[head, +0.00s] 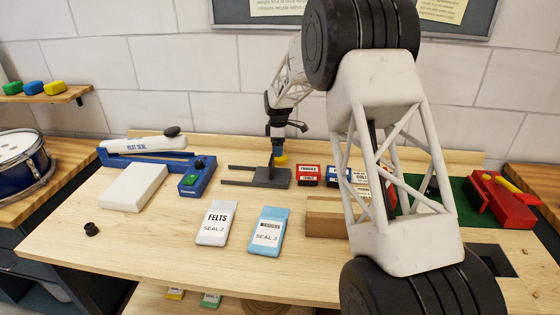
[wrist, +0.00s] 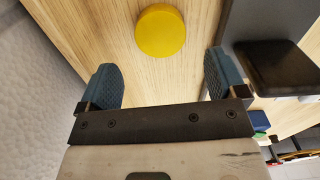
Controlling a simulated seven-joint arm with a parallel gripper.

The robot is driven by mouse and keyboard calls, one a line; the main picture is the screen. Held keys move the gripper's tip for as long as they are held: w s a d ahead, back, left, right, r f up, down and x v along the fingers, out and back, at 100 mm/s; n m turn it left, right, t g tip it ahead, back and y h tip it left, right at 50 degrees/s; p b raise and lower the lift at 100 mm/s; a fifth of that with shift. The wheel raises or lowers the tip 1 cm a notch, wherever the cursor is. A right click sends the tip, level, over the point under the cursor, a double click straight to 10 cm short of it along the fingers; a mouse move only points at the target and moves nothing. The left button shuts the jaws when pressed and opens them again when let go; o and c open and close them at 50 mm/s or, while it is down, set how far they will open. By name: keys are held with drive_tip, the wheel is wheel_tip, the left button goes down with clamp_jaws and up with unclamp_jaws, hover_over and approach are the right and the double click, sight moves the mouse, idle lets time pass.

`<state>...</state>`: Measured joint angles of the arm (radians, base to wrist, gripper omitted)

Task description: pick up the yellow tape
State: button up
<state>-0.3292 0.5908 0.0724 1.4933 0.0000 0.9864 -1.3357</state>
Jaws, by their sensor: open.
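The yellow tape (wrist: 160,32) is a round yellow disc on the wooden bench in the wrist view, just beyond my fingertips and roughly centred between them. My gripper (wrist: 161,77) has its two blue fingers spread wide, with nothing between them. In the head view my gripper (head: 277,146) points down at the back of the bench. The yellow tape (head: 281,161) shows just below it there, partly hidden. I cannot tell the exact height of the fingertips above the bench.
A dark grey forked fixture (head: 257,178) stands close beside the tape. Red (head: 309,171) and blue (head: 338,174) labelled boxes stand to the right. A blue heat sealer (head: 196,177) is left. Two pouches, FELTS (head: 217,224) and a blue one (head: 268,231), lie in front.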

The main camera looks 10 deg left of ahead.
idle(0.3)
drive_tip(key=shift+s+d+f, duration=0.1)
drive_tip(key=shift+f, duration=2.5)
drive_tip(key=c, duration=1)
wheel_tip(320, 180, up, 10)
